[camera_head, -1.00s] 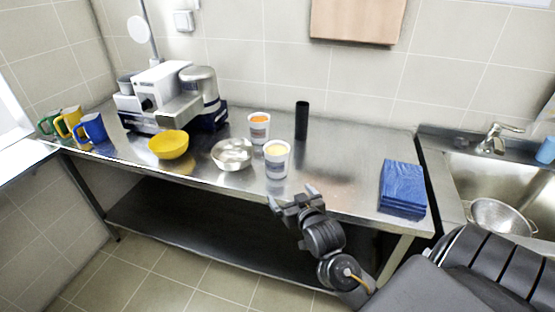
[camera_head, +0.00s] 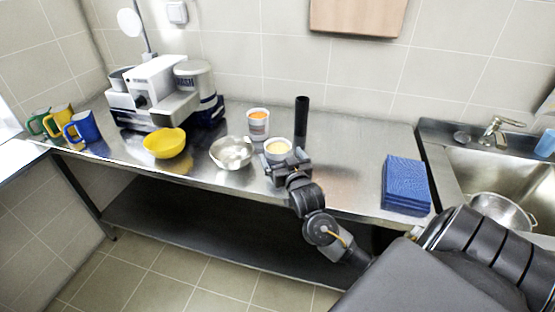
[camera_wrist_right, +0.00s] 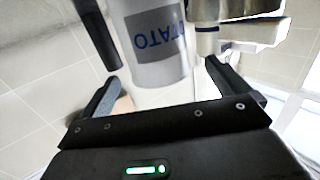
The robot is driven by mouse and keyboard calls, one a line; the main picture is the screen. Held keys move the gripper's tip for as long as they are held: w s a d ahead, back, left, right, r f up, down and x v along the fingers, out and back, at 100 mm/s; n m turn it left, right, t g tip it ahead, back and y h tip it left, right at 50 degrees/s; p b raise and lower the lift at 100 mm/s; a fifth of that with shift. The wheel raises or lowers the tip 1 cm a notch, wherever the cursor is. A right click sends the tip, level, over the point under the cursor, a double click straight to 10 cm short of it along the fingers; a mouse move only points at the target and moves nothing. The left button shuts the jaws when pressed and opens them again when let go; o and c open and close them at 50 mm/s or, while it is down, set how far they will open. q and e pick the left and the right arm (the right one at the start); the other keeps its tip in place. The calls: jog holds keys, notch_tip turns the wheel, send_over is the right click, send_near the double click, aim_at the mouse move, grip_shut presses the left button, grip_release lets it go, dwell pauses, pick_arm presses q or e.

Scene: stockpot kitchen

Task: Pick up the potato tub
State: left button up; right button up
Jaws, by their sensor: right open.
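The potato tub (camera_head: 278,148) is a white tub with pale yellow contents, standing upright near the front edge of the steel table. Its lower part is hidden behind my right gripper (camera_head: 287,168) in the head view. My left gripper is not in view.
Another white tub (camera_head: 258,124) with orange contents stands behind. A metal bowl (camera_head: 231,153) and yellow bowl (camera_head: 164,143) sit to the left. A black cylinder (camera_head: 301,120) stands behind to the right. Folded blue cloths (camera_head: 405,184) lie further right, with clear table between.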

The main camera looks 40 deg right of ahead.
aim_at(274, 142)
jog(key=shift+w+d+r, duration=0.1)
jog(key=shift+w, duration=0.2)
jog(key=p+x, duration=0.1)
jog(key=x, duration=0.3)
jog(key=shift+s, duration=0.1)
jog(key=shift+w+d, duration=0.15)
jog(key=shift+w, duration=0.2)
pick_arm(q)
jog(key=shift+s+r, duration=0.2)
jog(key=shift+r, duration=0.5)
pick_arm(e)
jog(key=c, duration=1.3)
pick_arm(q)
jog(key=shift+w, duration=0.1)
